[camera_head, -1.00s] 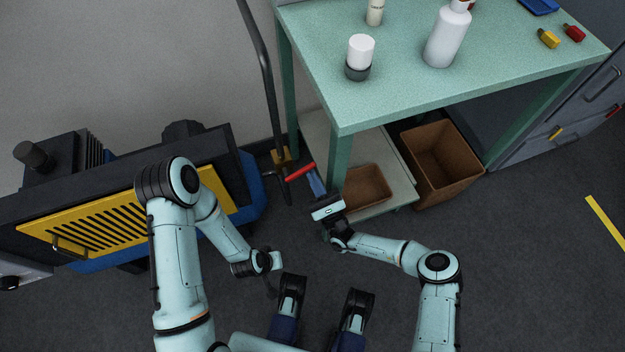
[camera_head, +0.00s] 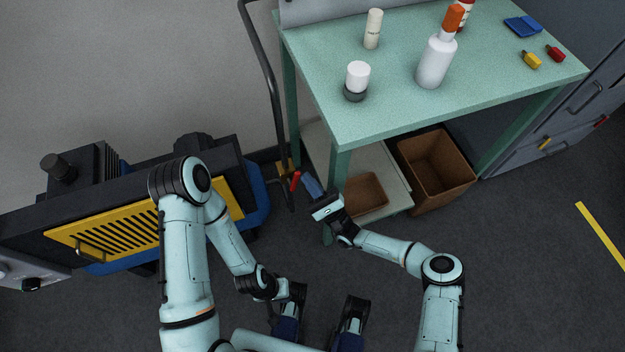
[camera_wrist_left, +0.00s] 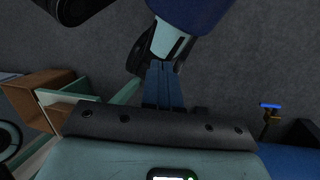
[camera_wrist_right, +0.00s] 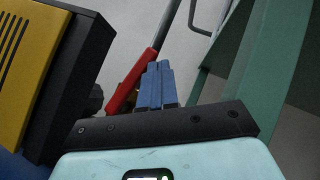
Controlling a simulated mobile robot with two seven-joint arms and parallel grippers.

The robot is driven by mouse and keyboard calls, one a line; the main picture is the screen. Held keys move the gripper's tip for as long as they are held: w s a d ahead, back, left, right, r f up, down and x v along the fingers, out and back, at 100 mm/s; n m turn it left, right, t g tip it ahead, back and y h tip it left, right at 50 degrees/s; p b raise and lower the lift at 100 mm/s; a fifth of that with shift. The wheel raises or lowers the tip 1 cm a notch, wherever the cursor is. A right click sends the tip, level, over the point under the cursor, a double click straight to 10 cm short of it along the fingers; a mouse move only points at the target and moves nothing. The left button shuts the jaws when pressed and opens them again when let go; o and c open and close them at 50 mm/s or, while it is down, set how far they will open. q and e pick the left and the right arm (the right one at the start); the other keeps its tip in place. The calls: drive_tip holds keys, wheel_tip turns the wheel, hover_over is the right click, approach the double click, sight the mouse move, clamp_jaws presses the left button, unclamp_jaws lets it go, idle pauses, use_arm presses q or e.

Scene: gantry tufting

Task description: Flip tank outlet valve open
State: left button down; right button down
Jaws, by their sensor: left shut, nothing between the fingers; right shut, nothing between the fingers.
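A valve with a red lever (camera_head: 295,182) and a brass-coloured body (camera_head: 283,167) sits low beside the black pipe, left of the bench leg. My right gripper (camera_head: 308,183) is shut and empty, its blue fingers just right of the lever. In the right wrist view, the red lever (camera_wrist_right: 131,84) stands tilted close to the left of the shut fingers (camera_wrist_right: 155,84); I cannot tell whether they touch. My left gripper (camera_wrist_left: 164,85) is shut and empty, low near my own base. The far side of the valve is hidden.
The green bench (camera_head: 430,110) carries bottles and small parts. A black machine with a yellow grille (camera_head: 130,225) is at left.

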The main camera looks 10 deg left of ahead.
use_arm(q)
drive_tip(key=shift+s+r+p, duration=0.25)
drive_tip(key=shift+r+p, duration=0.25)
drive_tip(key=shift+s+r+p, duration=0.2)
drive_tip(key=shift+r+p, duration=0.25)
drive_tip(key=shift+r, duration=0.05)
use_arm(e)
drive_tip(key=shift+s+a+r+n+g, duration=0.1)
drive_tip(key=shift+a+r+n+g, duration=0.05)
drive_tip(key=shift+n+g, duration=0.65)
drive_tip(key=shift+s+a+r+n+g, duration=0.15)
drive_tip(key=shift+n+g, duration=0.45)
drive_tip(key=shift+n, duration=0.35)
drive_tip(key=shift+a+r+n+g, duration=0.1)
drive_tip(key=shift+r+n+g, duration=0.05)
drive_tip(key=shift+n+g, duration=0.65)
use_arm(q)
drive_tip(key=shift+w+f+b, duration=0.1)
drive_tip(key=shift+f+b, duration=0.15)
drive_tip(key=shift+b, duration=0.05)
use_arm(e)
drive_tip(key=v, duration=1.3)
drive_tip(key=shift+f, duration=0.15)
drive_tip(key=shift+s+d, duration=0.1)
drive_tip(key=shift+s, duration=0.05)
